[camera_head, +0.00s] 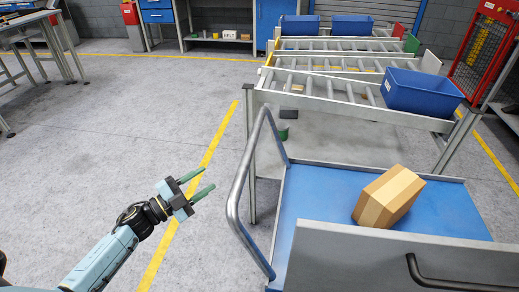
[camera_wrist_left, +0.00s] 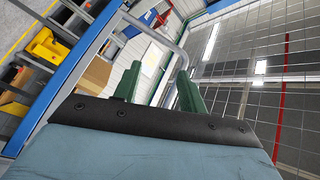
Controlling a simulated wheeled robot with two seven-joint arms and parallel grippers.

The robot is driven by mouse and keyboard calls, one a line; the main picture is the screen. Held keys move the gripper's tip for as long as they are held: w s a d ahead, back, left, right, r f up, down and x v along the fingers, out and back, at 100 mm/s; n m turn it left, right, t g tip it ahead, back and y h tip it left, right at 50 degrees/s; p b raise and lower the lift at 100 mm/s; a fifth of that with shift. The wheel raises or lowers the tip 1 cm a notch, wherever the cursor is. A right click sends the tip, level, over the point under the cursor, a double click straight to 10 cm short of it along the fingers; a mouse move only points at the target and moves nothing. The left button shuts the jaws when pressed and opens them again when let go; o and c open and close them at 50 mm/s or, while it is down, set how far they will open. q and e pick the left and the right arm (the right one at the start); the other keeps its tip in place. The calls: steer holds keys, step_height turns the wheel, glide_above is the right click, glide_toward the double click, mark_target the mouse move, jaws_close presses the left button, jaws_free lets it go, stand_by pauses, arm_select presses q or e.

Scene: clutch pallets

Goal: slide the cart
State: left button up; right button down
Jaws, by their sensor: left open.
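The cart (camera_head: 325,187) stands at the lower right in the head view. It has a blue deck, a grey near panel (camera_head: 390,262) with a dark handle, and a bent grey tube handle (camera_head: 237,190) on its left side. A cardboard box (camera_head: 388,197) lies on the deck. My left gripper (camera_head: 208,180) is open and empty, to the left of the tube handle and apart from it. Its two green fingers also show in the left wrist view (camera_wrist_left: 160,88). My right gripper is not in view.
Roller conveyors (camera_head: 345,101) stand beyond the cart, with a blue bin (camera_head: 422,91) on the near one. A red mesh cage (camera_head: 486,45) is at the right. Grey floor with a yellow line (camera_head: 213,145) is clear at the left.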

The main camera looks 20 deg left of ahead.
arm_select(q)
steer(key=s+d+r+m+g+h, duration=0.2)
steer(key=r+m+g+h, duration=0.15)
steer(key=r+m, duration=0.2)
steer(key=s+d+r+m+g+h, duration=0.1)
steer(key=d+r+m+g+h, duration=0.15)
steer(key=r+m+h, duration=0.35)
steer(key=w+d+r+y, duration=0.2)
steer(key=w+d+r, duration=0.1)
steer(key=w+d, duration=0.4)
steer(key=d, duration=0.3)
steer(key=shift+w+d+t, duration=0.3)
steer(key=shift+w, duration=0.1)
steer(key=shift+r+n, duration=0.1)
steer(key=shift+n, duration=0.15)
jaws_close()
